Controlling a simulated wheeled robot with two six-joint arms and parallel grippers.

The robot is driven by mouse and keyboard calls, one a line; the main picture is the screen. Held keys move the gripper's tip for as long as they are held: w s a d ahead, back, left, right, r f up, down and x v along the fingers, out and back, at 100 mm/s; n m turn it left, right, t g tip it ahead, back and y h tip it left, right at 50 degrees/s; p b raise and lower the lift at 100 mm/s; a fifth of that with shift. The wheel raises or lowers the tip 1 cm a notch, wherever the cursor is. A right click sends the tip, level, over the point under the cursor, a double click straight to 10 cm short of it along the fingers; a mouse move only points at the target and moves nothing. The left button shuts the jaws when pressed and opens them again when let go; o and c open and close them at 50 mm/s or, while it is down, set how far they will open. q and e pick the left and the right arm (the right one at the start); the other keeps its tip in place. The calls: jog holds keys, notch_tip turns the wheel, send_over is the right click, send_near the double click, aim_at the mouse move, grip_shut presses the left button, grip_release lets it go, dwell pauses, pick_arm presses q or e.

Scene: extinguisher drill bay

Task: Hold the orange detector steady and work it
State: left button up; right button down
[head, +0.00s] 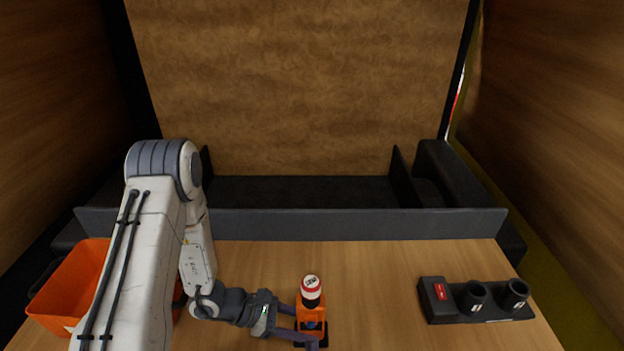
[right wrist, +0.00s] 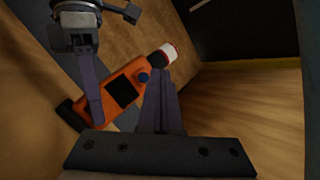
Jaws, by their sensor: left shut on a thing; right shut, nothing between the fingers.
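The orange detector (head: 312,312) stands at the front middle of the wooden table, with a red and white cap on top. My left gripper (head: 306,325) comes in from the left and is shut on its body. In the right wrist view the detector (right wrist: 112,97) appears tilted, with a dark screen, a blue button (right wrist: 144,77) and a black base. One finger of my left gripper (right wrist: 90,98) lies across it there. My right gripper (right wrist: 163,75) is shut and empty, its tips close beside the blue button; I cannot tell whether they touch.
An orange bin (head: 70,288) stands at the left, partly behind my left arm. A black holder (head: 449,305) with two round cups and a red switch stands at the right. A grey ledge (head: 330,223) runs along the back. The table between detector and holder is clear.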

jog(key=shift+w, duration=0.9)
jog(key=shift+w+h, duration=0.1)
jog(key=shift+h, duration=0.2)
dwell(1.1)
jog(key=shift+w, duration=0.35)
dwell(0.4)
jog(key=shift+s, duration=0.45)
jog(key=shift+s, duration=0.1)
jog(key=s, duration=0.5)
jog(key=shift+s, duration=0.4)
